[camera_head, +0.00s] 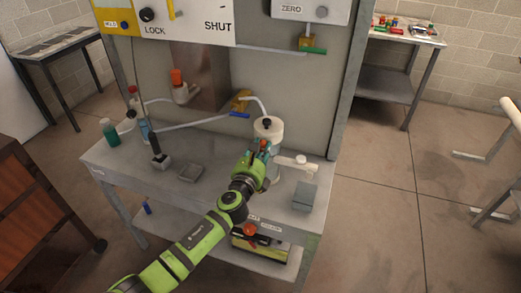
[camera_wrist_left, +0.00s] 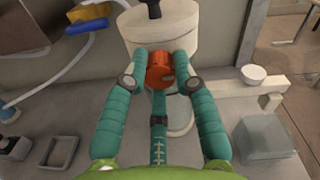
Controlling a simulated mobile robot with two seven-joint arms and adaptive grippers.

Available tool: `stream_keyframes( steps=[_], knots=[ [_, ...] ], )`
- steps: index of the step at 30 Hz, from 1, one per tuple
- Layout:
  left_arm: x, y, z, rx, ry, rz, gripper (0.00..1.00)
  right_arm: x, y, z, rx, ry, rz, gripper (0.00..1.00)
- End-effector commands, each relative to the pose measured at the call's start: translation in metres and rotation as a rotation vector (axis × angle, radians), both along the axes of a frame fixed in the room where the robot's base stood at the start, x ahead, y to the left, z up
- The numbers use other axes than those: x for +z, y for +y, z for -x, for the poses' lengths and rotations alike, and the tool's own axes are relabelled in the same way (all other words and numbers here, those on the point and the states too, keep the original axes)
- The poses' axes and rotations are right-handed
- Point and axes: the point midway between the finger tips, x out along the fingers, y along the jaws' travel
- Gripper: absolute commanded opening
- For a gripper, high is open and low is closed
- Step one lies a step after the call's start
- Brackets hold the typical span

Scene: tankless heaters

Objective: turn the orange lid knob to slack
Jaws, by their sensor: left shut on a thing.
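The orange knob (camera_wrist_left: 159,70) sits on the front of a white cylindrical canister (camera_wrist_left: 165,32) in the left wrist view. The canister has a black knob (camera_wrist_left: 152,8) on top. In the head view the canister (camera_head: 269,128) stands on the bench, and only a bit of the orange knob (camera_head: 264,144) shows past my gripper. My left gripper (camera_wrist_left: 160,72) has its teal fingers on both sides of the orange knob, shut on it. The left gripper (camera_head: 262,150) reaches in from the front in the head view. My right gripper is in neither view.
A blue-handled valve (camera_head: 239,115) is behind. Signs marked LOCK and SHUT hang above.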

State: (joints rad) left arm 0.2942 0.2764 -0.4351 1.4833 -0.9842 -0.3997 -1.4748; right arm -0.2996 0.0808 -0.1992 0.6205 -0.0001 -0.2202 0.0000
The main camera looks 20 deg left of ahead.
Motion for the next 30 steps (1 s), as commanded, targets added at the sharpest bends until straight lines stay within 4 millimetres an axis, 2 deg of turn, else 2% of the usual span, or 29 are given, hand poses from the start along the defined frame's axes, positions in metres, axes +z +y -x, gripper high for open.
stream_keyframes(
  steps=[1, 30],
  knots=[
    [-0.0075, -0.0017, 0.0022, -0.003, 0.014, 0.048, 0.0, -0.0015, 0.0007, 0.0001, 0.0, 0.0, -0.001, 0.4],
    [-0.0061, -0.0049, 0.0026, -0.003, 0.047, 0.956, 0.0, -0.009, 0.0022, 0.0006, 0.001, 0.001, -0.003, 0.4]
  ],
)
